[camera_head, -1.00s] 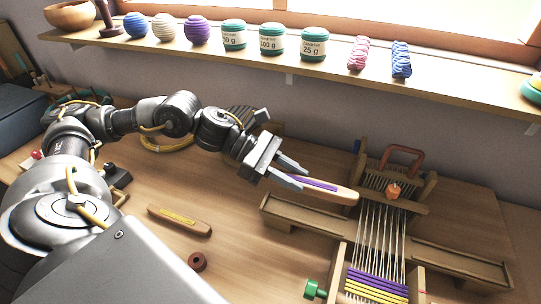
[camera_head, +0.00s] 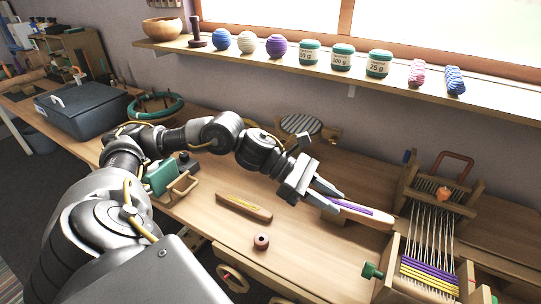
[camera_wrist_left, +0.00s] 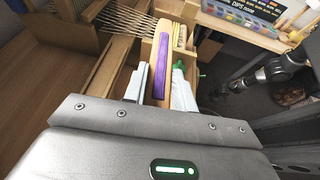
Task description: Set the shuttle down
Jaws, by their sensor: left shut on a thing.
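My left gripper (camera_head: 330,196) is shut on a wooden shuttle with purple thread (camera_head: 362,209). The shuttle lies lengthwise out of the fingers, its tip pointing right toward the small table loom (camera_head: 430,236). In the left wrist view the shuttle (camera_wrist_left: 161,68) stands out between the two fingers (camera_wrist_left: 157,88), with the loom's threads beyond its tip. The shuttle overlaps the left part of the loom's side ledge in the head view; I cannot tell whether it touches it. A second shuttle with yellow thread (camera_head: 244,207) lies on the table, left of the gripper.
A brown spool (camera_head: 261,241) stands near the table's front edge. A green knob (camera_head: 371,271) sticks out from the loom's left side. A shelf (camera_head: 400,86) with yarn balls and labelled tins runs along the back. Bare tabletop (camera_head: 300,235) lies between spool and loom.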

